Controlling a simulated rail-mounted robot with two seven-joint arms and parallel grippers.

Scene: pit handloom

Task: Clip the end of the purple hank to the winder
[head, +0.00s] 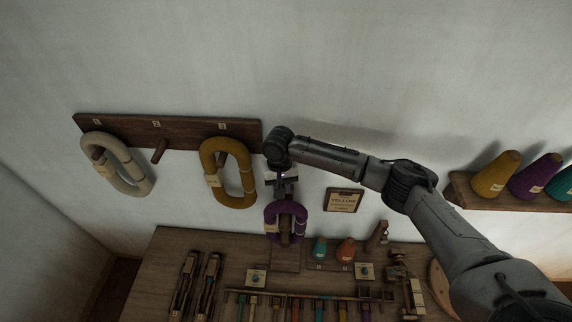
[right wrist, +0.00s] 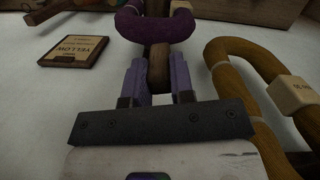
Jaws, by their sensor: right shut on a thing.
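The purple hank (head: 270,224) is a thick oval loop, hanging below my right gripper (head: 284,184), in front of the wall and above the back of the table. In the right wrist view the purple hank (right wrist: 138,24) is just beyond the fingertips. A wooden device (head: 407,287) at the table's right may be the winder; I cannot tell surely. My left gripper is not in view.
A peg board (head: 185,134) on the wall holds a cream hank (head: 136,175) and a mustard hank (head: 246,180); its middle peg is bare. A framed card (head: 343,200) hangs right of the gripper. Cones stand on a shelf (head: 470,198). The table (head: 150,275) carries wooden tools.

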